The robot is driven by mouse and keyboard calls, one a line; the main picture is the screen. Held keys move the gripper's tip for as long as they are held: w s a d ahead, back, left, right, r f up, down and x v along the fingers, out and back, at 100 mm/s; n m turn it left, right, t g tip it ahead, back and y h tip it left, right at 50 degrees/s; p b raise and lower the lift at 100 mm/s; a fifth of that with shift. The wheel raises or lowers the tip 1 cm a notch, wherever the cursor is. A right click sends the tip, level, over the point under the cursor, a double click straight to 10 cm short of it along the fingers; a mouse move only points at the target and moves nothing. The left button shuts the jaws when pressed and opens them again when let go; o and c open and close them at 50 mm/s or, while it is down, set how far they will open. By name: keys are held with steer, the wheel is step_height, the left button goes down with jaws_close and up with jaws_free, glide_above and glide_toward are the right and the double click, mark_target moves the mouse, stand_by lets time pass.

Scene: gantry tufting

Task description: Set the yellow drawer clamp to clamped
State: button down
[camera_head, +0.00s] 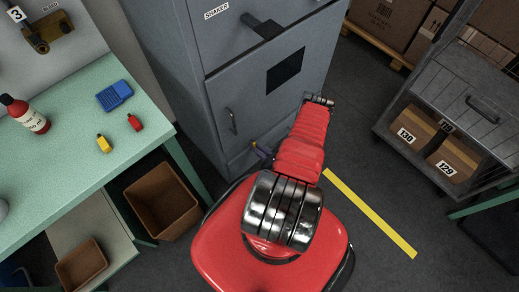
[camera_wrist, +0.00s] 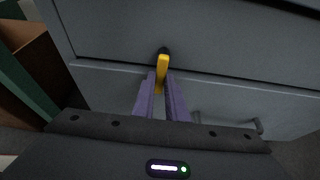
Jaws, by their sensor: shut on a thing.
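The yellow drawer clamp (camera_wrist: 162,66) shows in the wrist view as a small lever on a dark pivot at the seam between two grey cabinet fronts. It extends from the pivot down the picture, between my fingers. My gripper (camera_wrist: 162,82) has its two purple fingers on either side of the lever and is shut on it. The fingers hide part of the lever's lower end. In the head view my gripper (camera_head: 262,151) shows small and dark by the lower cabinet front (camera_head: 240,163); I cannot make out the clamp there.
A grey cabinet (camera_head: 260,100) labelled SHAKER stands in front of me. A green table (camera_head: 75,160) with a red bottle (camera_head: 25,115) is at left, a brown bin (camera_head: 162,202) beside it. A shelf with boxes (camera_head: 452,160) is at right. Floor right of my arm is open.

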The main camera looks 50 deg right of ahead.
steer(key=shift+s+a+f, duration=0.1)
steer(key=shift+s, duration=0.05)
steer(key=c, duration=1.8)
jaws_free()
steer(key=shift+o, duration=0.2)
steer(key=v, duration=1.3)
steer(key=shift+s, duration=0.3)
